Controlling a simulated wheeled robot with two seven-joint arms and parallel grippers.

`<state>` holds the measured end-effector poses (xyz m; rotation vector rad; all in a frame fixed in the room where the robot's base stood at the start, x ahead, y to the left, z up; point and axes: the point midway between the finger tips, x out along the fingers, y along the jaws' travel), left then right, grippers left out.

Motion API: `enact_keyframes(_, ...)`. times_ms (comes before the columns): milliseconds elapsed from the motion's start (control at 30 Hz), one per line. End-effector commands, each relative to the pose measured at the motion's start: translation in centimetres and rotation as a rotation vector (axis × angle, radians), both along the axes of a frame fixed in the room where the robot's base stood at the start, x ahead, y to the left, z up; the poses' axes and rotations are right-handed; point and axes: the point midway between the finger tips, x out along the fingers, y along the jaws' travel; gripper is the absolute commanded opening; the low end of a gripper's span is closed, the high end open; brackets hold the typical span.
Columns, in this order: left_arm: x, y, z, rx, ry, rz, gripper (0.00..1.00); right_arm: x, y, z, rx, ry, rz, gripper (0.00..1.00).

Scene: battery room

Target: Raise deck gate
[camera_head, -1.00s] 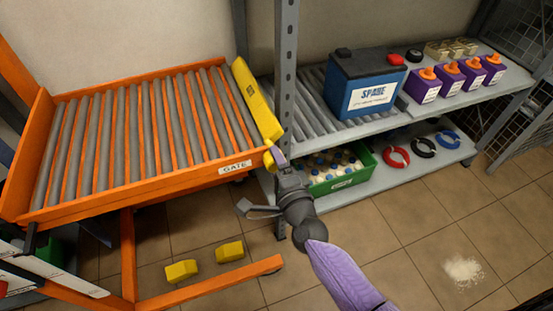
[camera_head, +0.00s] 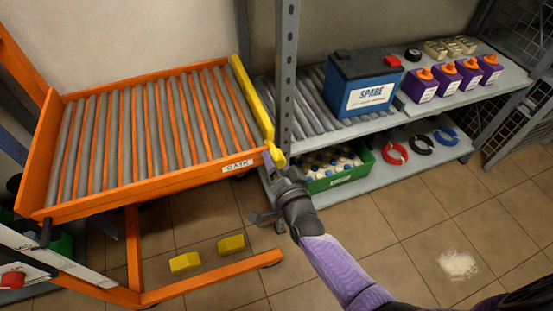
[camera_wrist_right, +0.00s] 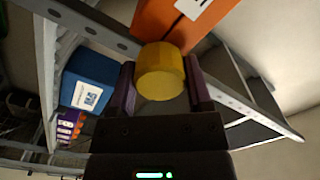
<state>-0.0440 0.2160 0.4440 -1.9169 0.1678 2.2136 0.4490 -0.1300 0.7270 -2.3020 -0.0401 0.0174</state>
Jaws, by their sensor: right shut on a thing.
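The yellow gate (camera_head: 252,95) runs along the right end of the orange roller deck (camera_head: 145,185), by the GATE label (camera_head: 238,165). From above it shows as a narrow bar, with little of its broad face visible. My right gripper (camera_head: 273,158) is at the gate's near end, at the deck's front right corner. In the right wrist view, a round yellow knob (camera_wrist_right: 160,72) sits between the two purple fingers of this gripper (camera_wrist_right: 160,90), which is shut on it. My left gripper is not in view.
A grey shelf post (camera_head: 287,70) stands just right of the gate. Behind it are a blue SPARE battery (camera_head: 362,85), purple bottles (camera_head: 448,80) and a green crate (camera_head: 365,160). Yellow blocks (camera_head: 231,243) lie on the floor under the deck. White powder (camera_head: 458,264) lies at right.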

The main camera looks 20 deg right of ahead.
Motion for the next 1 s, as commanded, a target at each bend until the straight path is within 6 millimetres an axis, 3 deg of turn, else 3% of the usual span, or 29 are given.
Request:
enact_keyframes(267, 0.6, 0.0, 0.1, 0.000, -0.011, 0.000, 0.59, 0.0, 0.0, -0.1, -0.061, 0.001, 0.001, 0.05)
enact_keyframes(700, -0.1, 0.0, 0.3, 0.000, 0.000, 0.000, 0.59, -0.1, 0.0, -0.1, -0.072, 0.001, 0.001, 0.05)
enact_keyframes(733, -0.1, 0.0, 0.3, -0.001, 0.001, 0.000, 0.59, -0.1, 0.0, -0.1, -0.071, 0.001, 0.001, 0.66)
enact_keyframes(900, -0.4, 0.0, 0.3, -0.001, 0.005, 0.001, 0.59, 0.0, 0.0, -0.1, -0.071, 0.000, 0.000, 0.99)
enact_keyframes(1000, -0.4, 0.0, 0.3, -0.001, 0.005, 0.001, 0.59, 0.0, 0.0, -0.1, -0.070, -0.001, 0.000, 0.99)
